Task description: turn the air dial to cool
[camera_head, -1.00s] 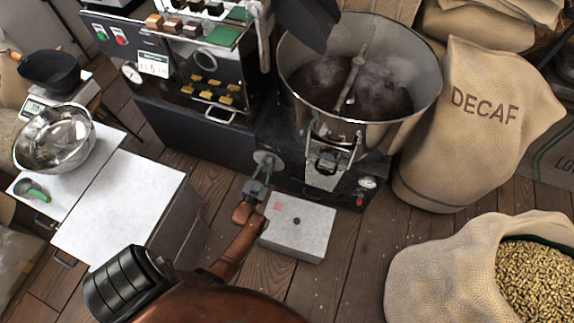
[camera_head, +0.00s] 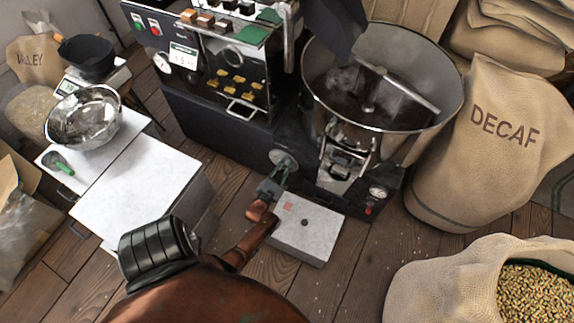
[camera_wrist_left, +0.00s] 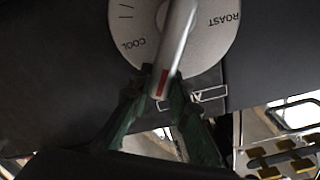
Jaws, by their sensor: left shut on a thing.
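The air dial (camera_wrist_left: 214,52) is a pale grey disc on the dark front of the roaster, lettered ROAST on the right and COOL on the left in the left wrist view. Its silver handle (camera_wrist_left: 177,42) crosses the disc, and the end with the red stripe points down, just right of the word COOL. The dial also shows in the head view (camera_head: 283,159). My left gripper (camera_wrist_left: 158,98) has its greenish fingers shut on the lower end of the handle; it also shows in the head view (camera_head: 281,178). My right gripper is not in view.
A low grey box (camera_head: 305,233) stands on the floor beside my left gripper. The cooling pan (camera_head: 455,95) is right of the dial. A white-topped cabinet (camera_head: 135,195) stands left. Sacks, one marked DECAF (camera_head: 490,150), fill the right. Some plank floor is clear.

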